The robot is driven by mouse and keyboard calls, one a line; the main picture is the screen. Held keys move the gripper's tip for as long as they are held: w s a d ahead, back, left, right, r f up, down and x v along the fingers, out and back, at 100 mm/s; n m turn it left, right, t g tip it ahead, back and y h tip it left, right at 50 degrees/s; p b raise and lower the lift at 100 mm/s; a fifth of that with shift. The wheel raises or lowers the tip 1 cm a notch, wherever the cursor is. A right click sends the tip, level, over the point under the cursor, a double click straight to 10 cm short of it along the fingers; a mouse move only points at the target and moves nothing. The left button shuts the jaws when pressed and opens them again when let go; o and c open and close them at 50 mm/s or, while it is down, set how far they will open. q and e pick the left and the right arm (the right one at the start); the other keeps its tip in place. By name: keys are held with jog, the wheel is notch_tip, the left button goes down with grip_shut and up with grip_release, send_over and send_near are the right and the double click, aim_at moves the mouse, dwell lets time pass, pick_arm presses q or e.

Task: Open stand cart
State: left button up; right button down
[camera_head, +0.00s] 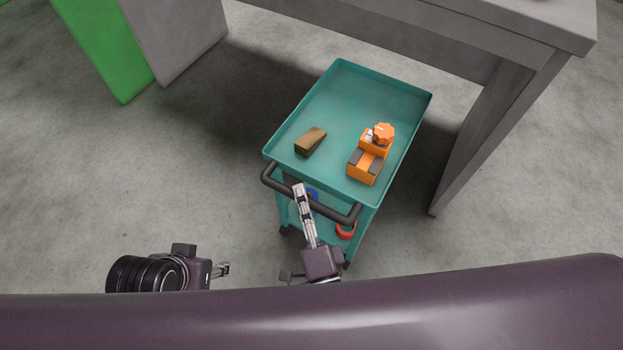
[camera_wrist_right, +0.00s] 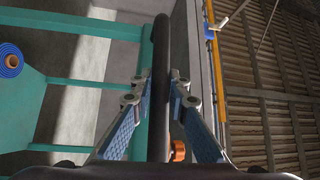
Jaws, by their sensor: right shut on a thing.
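The teal cart (camera_head: 318,100) stands on the grey floor in the head view, with a raised rim and a lower shelf. Its dark handle (camera_head: 330,213) runs across the near side. My right gripper (camera_head: 299,190) is at the handle, left of its middle. In the right wrist view, the fingers of the right gripper (camera_wrist_right: 161,85) close on both sides of the dark handle bar (camera_wrist_right: 161,50). My left gripper (camera_head: 222,269) is low at the left, apart from the cart; its finger opening is too small to make out.
A wooden block (camera_head: 310,142) and an orange device (camera_head: 369,160) sit on the top tray. A red round thing (camera_head: 346,230) and a blue one (camera_head: 312,194) show on the lower shelf. A grey table (camera_head: 490,100) stands close behind and right.

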pick_arm(q)
jog(key=shift+s, duration=0.3)
pick_arm(e)
jog(key=shift+s+a+f, duration=0.1)
jog(key=shift+s+a, duration=0.25)
jog(key=shift+s, duration=0.15)
jog(key=c, duration=1.8)
grip_release()
jog(key=shift+c, duration=0.2)
jog(key=v, duration=1.2)
